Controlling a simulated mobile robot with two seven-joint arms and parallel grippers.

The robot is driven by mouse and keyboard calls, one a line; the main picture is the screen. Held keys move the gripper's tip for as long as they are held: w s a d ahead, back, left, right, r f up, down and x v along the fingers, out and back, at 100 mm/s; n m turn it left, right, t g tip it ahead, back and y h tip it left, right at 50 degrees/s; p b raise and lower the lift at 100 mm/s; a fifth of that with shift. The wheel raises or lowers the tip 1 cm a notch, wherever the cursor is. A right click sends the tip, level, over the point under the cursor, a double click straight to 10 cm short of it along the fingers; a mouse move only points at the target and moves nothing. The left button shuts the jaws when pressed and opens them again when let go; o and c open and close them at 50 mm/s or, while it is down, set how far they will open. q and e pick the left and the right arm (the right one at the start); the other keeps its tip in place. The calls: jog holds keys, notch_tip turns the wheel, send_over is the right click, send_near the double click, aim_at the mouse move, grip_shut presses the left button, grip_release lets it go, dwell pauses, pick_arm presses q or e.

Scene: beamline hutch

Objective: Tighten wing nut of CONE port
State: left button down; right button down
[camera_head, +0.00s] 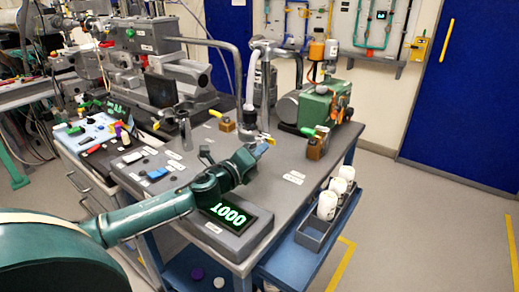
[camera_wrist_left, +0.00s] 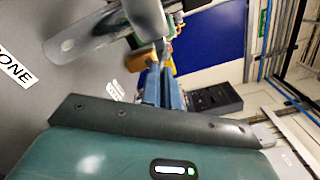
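My left gripper (camera_head: 263,148) reaches in from the left, above the grey table top. Its blue fingers (camera_wrist_left: 165,88) lie close together in the left wrist view, with nothing visible between them. A white label reading CONE (camera_wrist_left: 14,68) lies on the grey surface at the left of that view. A shiny metal cylinder (camera_wrist_left: 88,36) stands near the label, apart from the fingers. I cannot make out the wing nut in either view. My right gripper is not in view.
Brass blocks with coloured handles (camera_head: 318,146) and a green pump (camera_head: 322,104) stand on the table (camera_head: 262,188). A display (camera_head: 236,214) lies under my arm. A grey tray (camera_head: 314,234) with white containers (camera_head: 327,205) is at the right edge. A blue door (camera_head: 468,100) is behind.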

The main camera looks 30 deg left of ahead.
pick_arm(q)
jog(key=shift+f, duration=0.15)
dwell(0.3)
jog(key=c, duration=1.9)
grip_release()
jog(key=shift+s, duration=0.1)
jog(key=s, duration=0.3)
jog(key=s+b, duration=0.1)
jog(key=s, duration=0.7)
jog(key=shift+a+b, duration=0.4)
jog(key=shift+s+a, duration=0.1)
jog(key=shift+s, duration=0.95)
